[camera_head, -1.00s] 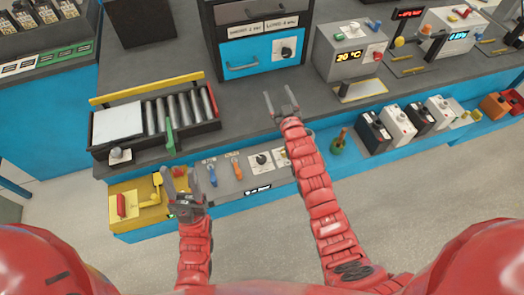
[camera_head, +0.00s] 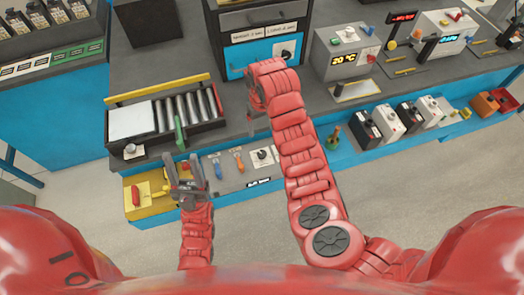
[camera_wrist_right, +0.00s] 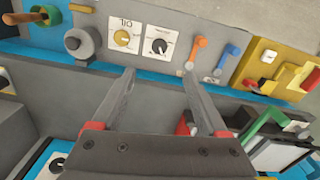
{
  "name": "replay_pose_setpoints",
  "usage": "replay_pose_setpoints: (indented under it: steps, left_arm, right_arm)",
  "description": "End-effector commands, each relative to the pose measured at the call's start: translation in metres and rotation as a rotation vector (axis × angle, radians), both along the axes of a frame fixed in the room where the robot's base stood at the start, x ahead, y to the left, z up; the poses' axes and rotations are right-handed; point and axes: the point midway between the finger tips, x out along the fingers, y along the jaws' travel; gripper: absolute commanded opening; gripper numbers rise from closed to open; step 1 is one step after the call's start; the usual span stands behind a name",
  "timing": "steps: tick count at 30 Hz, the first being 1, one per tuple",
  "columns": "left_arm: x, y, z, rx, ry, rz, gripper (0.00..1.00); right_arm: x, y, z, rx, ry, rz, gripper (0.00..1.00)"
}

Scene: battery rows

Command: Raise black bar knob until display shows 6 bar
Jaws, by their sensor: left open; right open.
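A black knob on a white plate (camera_head: 263,156) sits on the grey front panel, partly beside my right arm. My left gripper (camera_head: 182,165) is open and empty beside the yellow box.
Blue and orange levers (camera_head: 238,162) stand left of the black knob. A yellow box with a red handle (camera_head: 140,190) is at the panel's left end. A roller tray with a green lever (camera_head: 181,133) lies behind.

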Motion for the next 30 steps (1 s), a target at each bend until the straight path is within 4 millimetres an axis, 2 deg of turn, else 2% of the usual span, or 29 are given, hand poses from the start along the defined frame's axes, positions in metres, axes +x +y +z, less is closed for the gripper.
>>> replay_pose_setpoints:
  steps: [1,7,11,12,15,22,30]
  left_arm:
    - [0.0,0.0,-0.01,0.0,0.0,0.0,0.5]
    - [0.0,0.0,-0.048,0.0,0.0,0.0,0.5]
    - [0.0,0.0,-0.062,0.0,0.0,0.0,0.5]
    - [0.0,0.0,-0.045,0.0,0.001,0.0,0.5]
    - [0.0,0.0,-0.036,0.0,-0.001,0.0,0.5]
    - [0.0,0.0,-0.027,0.0,0.0,0.0,0.5]
    - [0.0,0.0,-0.025,0.0,0.0,0.0,0.5]
  right_arm:
    - [0.0,-0.001,-0.013,0.002,0.001,-0.002,0.77]
    - [0.001,0.0,-0.061,0.005,-0.003,-0.002,0.77]
    - [0.001,0.0,-0.09,0.004,-0.003,-0.001,0.77]
    - [0.0,0.001,-0.085,0.002,0.002,0.001,0.77]
    - [-0.001,0.0,-0.103,0.0,0.002,-0.001,0.77]
    - [0.0,0.0,-0.137,0.0,0.0,-0.002,0.77]
    - [0.002,0.001,-0.157,0.004,-0.004,-0.002,0.77]
